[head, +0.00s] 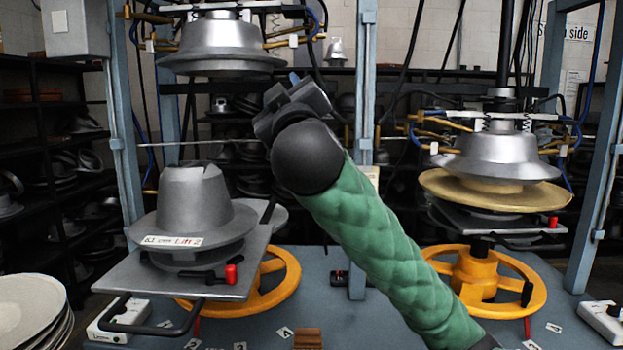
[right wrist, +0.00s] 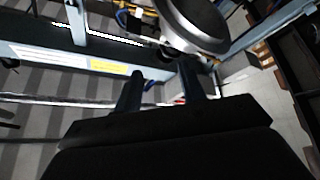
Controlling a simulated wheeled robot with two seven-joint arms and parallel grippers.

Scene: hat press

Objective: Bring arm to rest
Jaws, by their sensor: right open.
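My right arm, in a green sleeve, reaches up from the lower right of the head view. Its gripper (head: 290,97) is raised between the two presses, partly hidden behind my dark wrist. In the right wrist view the two fingers of the right gripper (right wrist: 160,88) stand apart with nothing between them. My left gripper is not in view. The left press has a grey hat-shaped lower mould (head: 195,205) on a plate, with its upper mould (head: 222,45) raised above. The right press has its upper mould (head: 497,158) down over a tan hat (head: 495,192).
Blue upright posts (head: 367,80) frame the presses. Yellow handwheels (head: 485,285) sit under the plates. A stack of pale discs (head: 32,310) is at the lower left. Dark shelves (head: 50,150) with moulds stand behind. My right arm crosses in front of the middle post.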

